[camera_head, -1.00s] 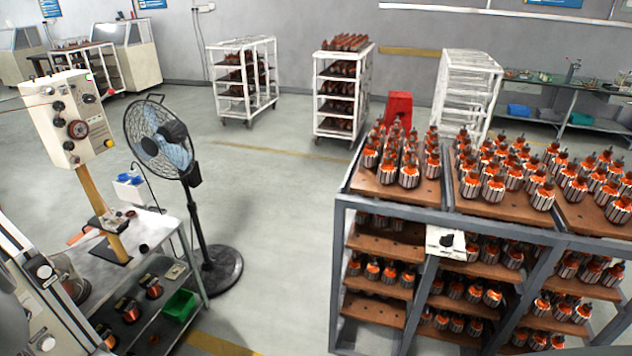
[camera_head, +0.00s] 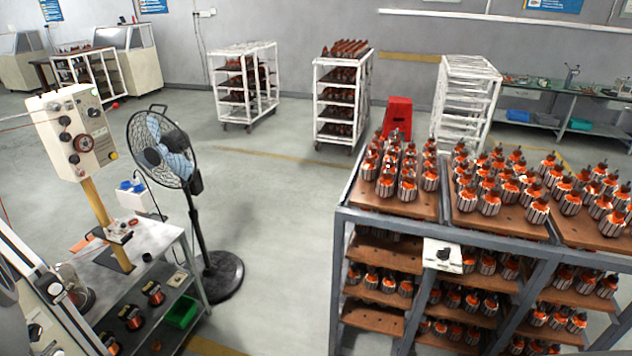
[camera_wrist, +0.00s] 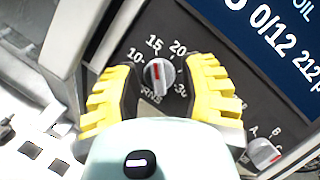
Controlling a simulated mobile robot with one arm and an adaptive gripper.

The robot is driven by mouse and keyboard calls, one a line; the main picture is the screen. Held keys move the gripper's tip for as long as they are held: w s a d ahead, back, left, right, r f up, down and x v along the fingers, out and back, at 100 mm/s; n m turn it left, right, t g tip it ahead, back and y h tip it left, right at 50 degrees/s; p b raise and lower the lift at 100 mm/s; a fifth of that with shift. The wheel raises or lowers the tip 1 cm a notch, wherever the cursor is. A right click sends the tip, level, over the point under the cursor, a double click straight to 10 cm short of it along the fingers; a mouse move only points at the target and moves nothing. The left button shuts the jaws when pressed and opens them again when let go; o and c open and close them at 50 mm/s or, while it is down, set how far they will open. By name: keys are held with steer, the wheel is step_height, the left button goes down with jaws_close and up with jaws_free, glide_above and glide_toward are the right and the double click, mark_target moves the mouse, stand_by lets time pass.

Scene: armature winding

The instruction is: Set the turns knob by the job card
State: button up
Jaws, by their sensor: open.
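The turns knob (camera_wrist: 159,75) is a round grey knob with a red pointer line, in the wrist view. It sits on a dark panel (camera_wrist: 125,38) marked 10, 15, 20 and 30, with lettering below partly hidden. The red line points up, roughly at 15. My gripper (camera_wrist: 163,70) is open, with one yellow ribbed finger on each side of the knob. I cannot tell whether the fingers touch it. No card that I can read as the job card shows.
A second knob (camera_wrist: 264,153) marked with letters is at the lower right of the panel. A dark blue screen (camera_wrist: 262,30) shows "0/12". In the head view, a standing fan (camera_head: 165,150) is left of centre, and a rack (camera_head: 340,270) of armatures stands right, with clear floor between.

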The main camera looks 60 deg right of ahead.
steer(key=shift+w+a+f, duration=0.2)
steer(key=shift+a, duration=0.05)
stand_by(0.3)
jaws_close()
